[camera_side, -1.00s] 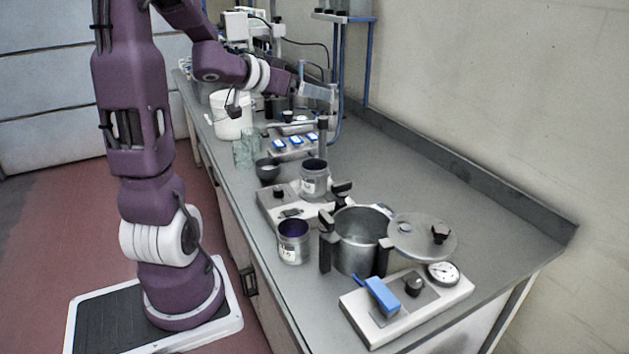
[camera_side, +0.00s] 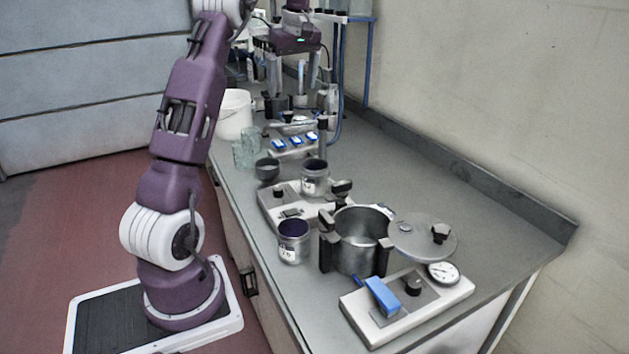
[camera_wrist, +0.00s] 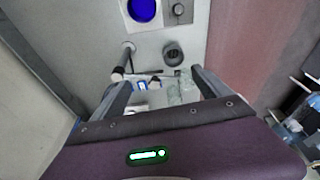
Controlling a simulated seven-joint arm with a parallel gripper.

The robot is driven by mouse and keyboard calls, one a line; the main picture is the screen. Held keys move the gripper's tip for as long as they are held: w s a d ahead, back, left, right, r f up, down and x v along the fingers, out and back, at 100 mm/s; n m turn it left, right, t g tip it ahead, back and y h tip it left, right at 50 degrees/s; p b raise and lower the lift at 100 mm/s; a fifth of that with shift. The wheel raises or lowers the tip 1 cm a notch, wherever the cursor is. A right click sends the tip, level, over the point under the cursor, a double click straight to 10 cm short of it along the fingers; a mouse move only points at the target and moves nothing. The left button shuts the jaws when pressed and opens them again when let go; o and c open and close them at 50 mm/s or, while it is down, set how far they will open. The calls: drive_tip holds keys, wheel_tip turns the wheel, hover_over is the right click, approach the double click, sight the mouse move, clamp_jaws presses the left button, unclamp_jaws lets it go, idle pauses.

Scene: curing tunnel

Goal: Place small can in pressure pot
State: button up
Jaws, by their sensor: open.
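One can with a dark blue inside (camera_side: 314,180) stands upright on the rear white hotplate; its blue top shows in the wrist view (camera_wrist: 142,11). A similar labelled can (camera_side: 293,243) stands on the counter, left of the pressure pot. I cannot tell which is the small can. The pressure pot (camera_side: 358,252) is open, with dark handles, and looks empty as far as I see. Its lid (camera_side: 422,240) lies to the right. My gripper (camera_side: 296,88) is open and empty, pointing down over the back of the counter, well behind both cans and the pot.
A white base with a blue lever (camera_side: 382,297) and gauge (camera_side: 443,273) stands in front. A dark bowl (camera_side: 267,169), glass jars (camera_side: 244,152), a white bucket (camera_side: 233,115) and a stand (camera_side: 323,130) crowd the back. The right side of the counter is clear.

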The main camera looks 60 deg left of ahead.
drive_tip(key=w+d+h, duration=0.2)
drive_tip(key=d, duration=0.4)
approach(314, 175)
drive_tip(key=shift+m+h, duration=0.4)
drive_tip(key=a+f, duration=0.1)
drive_tip(key=f, duration=0.3)
drive_tip(key=w+a+f, duration=0.1)
drive_tip(key=f, duration=0.3)
drive_tip(key=a+f, duration=0.1)
drive_tip(key=f, duration=0.3)
drive_tip(key=shift+w+a+f, duration=0.15)
drive_tip(key=shift+w+a, duration=0.2)
drive_tip(key=shift+a, duration=0.05)
drive_tip(key=c, duration=1.9)
